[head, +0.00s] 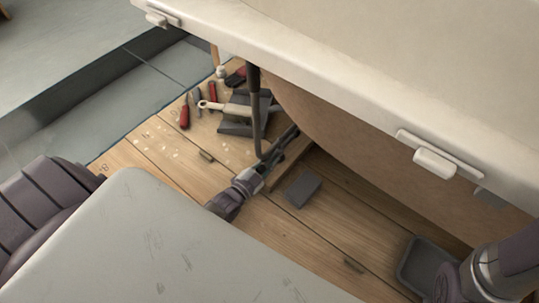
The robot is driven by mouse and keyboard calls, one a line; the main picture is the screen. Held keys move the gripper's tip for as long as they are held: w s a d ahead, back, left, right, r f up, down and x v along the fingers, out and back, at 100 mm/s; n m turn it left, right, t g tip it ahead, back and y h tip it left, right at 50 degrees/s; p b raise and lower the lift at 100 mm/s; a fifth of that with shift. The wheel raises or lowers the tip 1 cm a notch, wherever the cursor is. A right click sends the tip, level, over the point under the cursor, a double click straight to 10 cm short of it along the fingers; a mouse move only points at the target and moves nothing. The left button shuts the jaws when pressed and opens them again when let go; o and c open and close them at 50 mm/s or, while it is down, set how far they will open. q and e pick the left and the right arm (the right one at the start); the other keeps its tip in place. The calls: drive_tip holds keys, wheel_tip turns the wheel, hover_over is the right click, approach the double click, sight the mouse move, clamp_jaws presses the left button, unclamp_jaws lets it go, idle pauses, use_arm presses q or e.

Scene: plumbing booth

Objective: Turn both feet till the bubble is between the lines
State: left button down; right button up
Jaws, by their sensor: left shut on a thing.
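A white tub-like body with a thick rim (330,85) fills the upper right, its brown curved side (350,150) below. A dark upright leg (254,105) comes down from under the rim to the wooden floor; its lower end is the foot (262,152). My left gripper (264,168) is low at this foot and appears shut on it; the fingers are small and partly hidden. My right gripper (447,284) is at the bottom right, partly cut off, its fingers unclear. A second foot and a bubble with lines cannot be made out.
A dark grey block (302,188) lies right of my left gripper. A dark tray (418,262) is near my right arm. A grey panel (150,240) covers the lower left.

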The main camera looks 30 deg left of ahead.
use_arm(q)
drive_tip(key=c, duration=1.2)
unclamp_jaws()
drive_tip(key=shift+w+d, duration=0.1)
drive_tip(key=shift+o, duration=0.2)
drive_tip(key=s, duration=0.4)
drive_tip(key=s+a, duration=0.1)
drive_tip(key=s, duration=0.7)
drive_tip(key=shift+a, duration=0.35)
